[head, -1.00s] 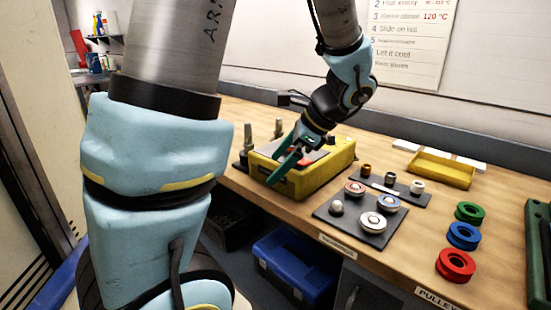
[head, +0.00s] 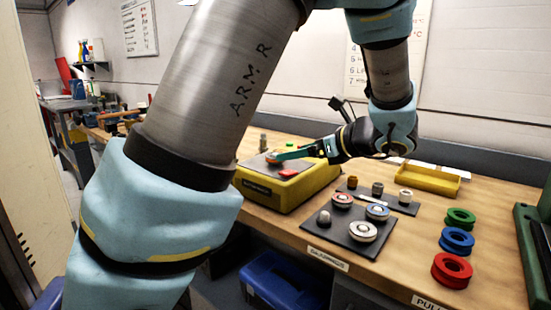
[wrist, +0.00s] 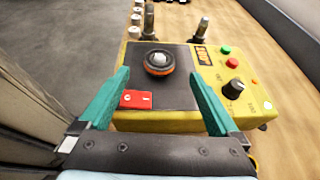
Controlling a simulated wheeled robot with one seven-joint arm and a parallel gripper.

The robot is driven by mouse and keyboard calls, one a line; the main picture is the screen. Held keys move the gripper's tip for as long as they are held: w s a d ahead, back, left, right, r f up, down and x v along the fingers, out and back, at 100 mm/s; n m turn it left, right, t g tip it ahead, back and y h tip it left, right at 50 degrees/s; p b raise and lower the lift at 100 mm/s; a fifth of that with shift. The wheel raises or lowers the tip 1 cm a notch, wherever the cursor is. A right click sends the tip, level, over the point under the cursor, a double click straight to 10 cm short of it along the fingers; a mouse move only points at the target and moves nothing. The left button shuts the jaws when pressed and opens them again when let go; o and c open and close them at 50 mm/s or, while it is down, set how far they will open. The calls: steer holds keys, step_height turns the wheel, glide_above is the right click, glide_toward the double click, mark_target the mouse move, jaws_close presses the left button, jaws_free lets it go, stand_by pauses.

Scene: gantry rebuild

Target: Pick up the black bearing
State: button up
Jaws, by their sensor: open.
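A dark round piece with an orange band and a pale centre (wrist: 158,63) lies on the dark top plate of the yellow box; it looks like a bearing and is the likeliest black one. It also shows, small, in the head view (head: 273,158). My gripper (wrist: 160,78) is open and empty, with its green fingers spread left and right on the near side of that piece. In the head view, my gripper (head: 290,154) points left over the yellow box (head: 290,190). I cannot tell the exact height of the fingertips above the plate.
A red switch (wrist: 137,99) and a black knob (wrist: 232,90) are on the box. Metal posts (wrist: 148,20) stand behind it. On a dark mat (head: 330,236) are red-ringed (head: 342,199), blue-ringed (head: 377,211) and white (head: 362,231) bearings. Coloured pulleys (head: 456,241) stand at right.

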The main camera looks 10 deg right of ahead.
steer(key=p+x, duration=0.1)
steer(key=x, duration=0.4)
steer(key=shift+w+a, duration=0.25)
jaws_close()
stand_by(0.6)
